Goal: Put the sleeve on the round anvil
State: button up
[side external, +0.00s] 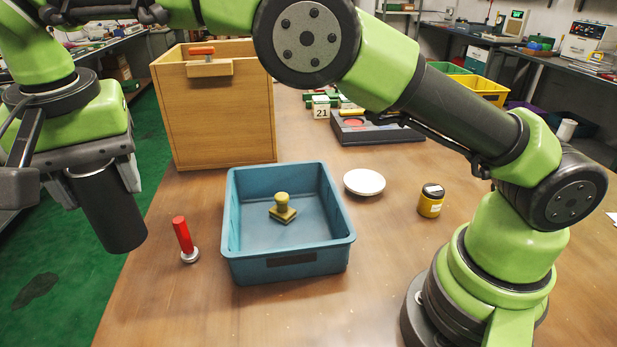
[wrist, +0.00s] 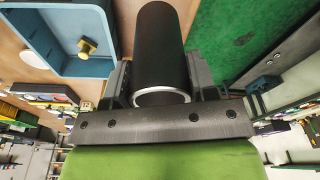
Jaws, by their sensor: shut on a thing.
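The sleeve is a dark cylinder (side external: 108,212) at the left of the side view, hanging slightly tilted from my gripper (side external: 98,178). In the wrist view the sleeve (wrist: 160,45) sits between the two fingers of my gripper (wrist: 158,80), with a bright metal rim at its near end. My gripper is shut on it. An olive-brass piece with a round post on a square base, apparently the round anvil (side external: 283,209), stands in the blue tray; it also shows in the wrist view (wrist: 88,47). The sleeve is well left of it, apart from it.
The anvil is inside the walled blue tray (side external: 288,265). A red-handled tool (side external: 183,236) stands left of the tray. A wooden box (side external: 222,120) rises behind. A white dish (side external: 364,182) and a yellow jar (side external: 431,201) are to the right. The table's front is clear.

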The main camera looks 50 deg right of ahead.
jog(key=w+d+m+g+h, duration=0.15)
jog(key=d+m, duration=0.35)
jog(key=d, duration=0.9)
jog(key=w+d+m+t+y, duration=0.1)
jog(key=w+d+m, duration=0.25)
jog(key=d, duration=1.05)
jog(key=s+d+m+g, duration=0.1)
jog(key=s+d+m, duration=0.4)
jog(key=d, duration=0.5)
jog(key=s+d+m+g, duration=0.1)
jog(key=s+d+m, duration=0.3)
jog(key=s+d, duration=0.45)
jog(key=f, duration=0.5)
jog(key=d+f, duration=0.1)
jog(key=f, duration=0.9)
jog(key=shift+w+d, duration=0.35)
jog(key=shift+w, duration=0.05)
jog(key=shift+f, duration=0.15)
jog(key=o, duration=1.3)
